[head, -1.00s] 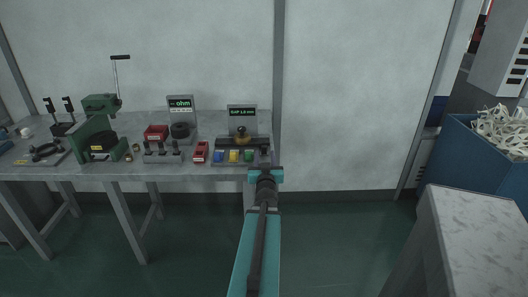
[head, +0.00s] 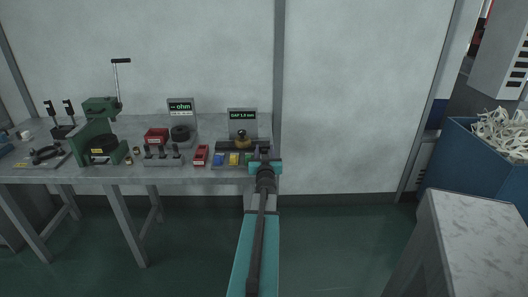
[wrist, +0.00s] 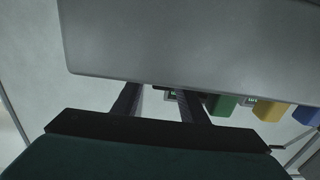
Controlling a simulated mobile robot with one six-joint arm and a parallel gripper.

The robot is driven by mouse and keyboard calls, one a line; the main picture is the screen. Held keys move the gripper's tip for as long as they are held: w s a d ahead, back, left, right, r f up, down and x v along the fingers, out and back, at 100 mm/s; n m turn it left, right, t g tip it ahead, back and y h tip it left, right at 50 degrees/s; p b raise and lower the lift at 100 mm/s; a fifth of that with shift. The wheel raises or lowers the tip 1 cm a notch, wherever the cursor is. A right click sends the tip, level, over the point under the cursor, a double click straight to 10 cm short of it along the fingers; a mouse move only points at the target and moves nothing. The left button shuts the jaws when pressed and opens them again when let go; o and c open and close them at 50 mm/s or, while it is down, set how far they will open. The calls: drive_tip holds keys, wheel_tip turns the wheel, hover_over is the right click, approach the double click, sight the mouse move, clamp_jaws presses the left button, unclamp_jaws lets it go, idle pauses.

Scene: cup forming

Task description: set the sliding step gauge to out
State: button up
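The gauge fixture stands at the right end of the bench, below a small display (head: 242,116) reading GAP with a value in mm. It has a dark bar with a brass-coloured knob (head: 241,139) and a row of blue (head: 219,159), yellow (head: 234,158) and green (head: 249,157) blocks. I cannot tell which setting the sliding step gauge is at. My gripper (head: 264,151) is at the fixture's right end, partly covering it. In the wrist view its two fingers (wrist: 162,103) are apart with nothing between them; the green block (wrist: 223,105) is just right of them.
The bench (head: 200,178) has its front edge close to my gripper. Left of the fixture are a red block (head: 200,155), a rack of dark pegs (head: 163,155) and a green lever press (head: 100,130). A wall post rises behind my gripper.

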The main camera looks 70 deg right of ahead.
idle(0.3)
clamp_jaws()
drive_tip(key=shift+v, duration=2.3)
drive_tip(key=shift+s+f, duration=0.15)
drive_tip(key=shift+s, duration=0.05)
drive_tip(key=shift+a, duration=0.1)
unclamp_jaws()
drive_tip(key=shift+s, duration=0.1)
